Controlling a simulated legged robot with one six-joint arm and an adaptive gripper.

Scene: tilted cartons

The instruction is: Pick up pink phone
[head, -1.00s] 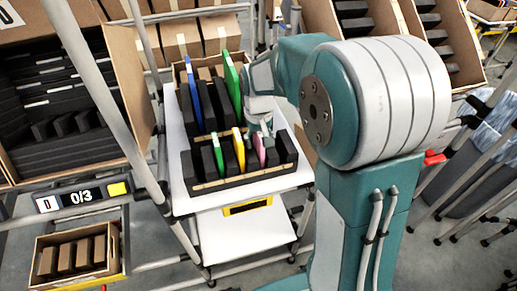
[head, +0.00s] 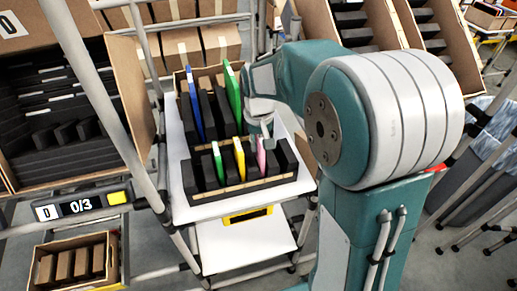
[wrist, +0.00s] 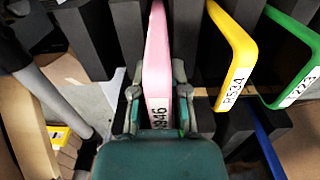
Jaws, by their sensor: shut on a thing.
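The pink phone (head: 261,157) stands upright in the front row of a dark slotted rack (head: 225,195) on a white cart. In the wrist view the pink phone (wrist: 157,55) runs between the two fingers, and a label ending in 946 shows on its edge. My gripper (wrist: 157,100) is shut on the pink phone's near edge. In the head view my gripper (head: 262,130) is just above the phone and partly hidden by my arm. The phone's far end is between dark blocks.
A yellow phone (wrist: 235,45) and a green phone (wrist: 297,50) stand beside it in the rack. A blue phone (head: 195,105) stands in the back row. A display (head: 75,207) reads 0/3. A carton of brown boxes (head: 75,262) sits lower left.

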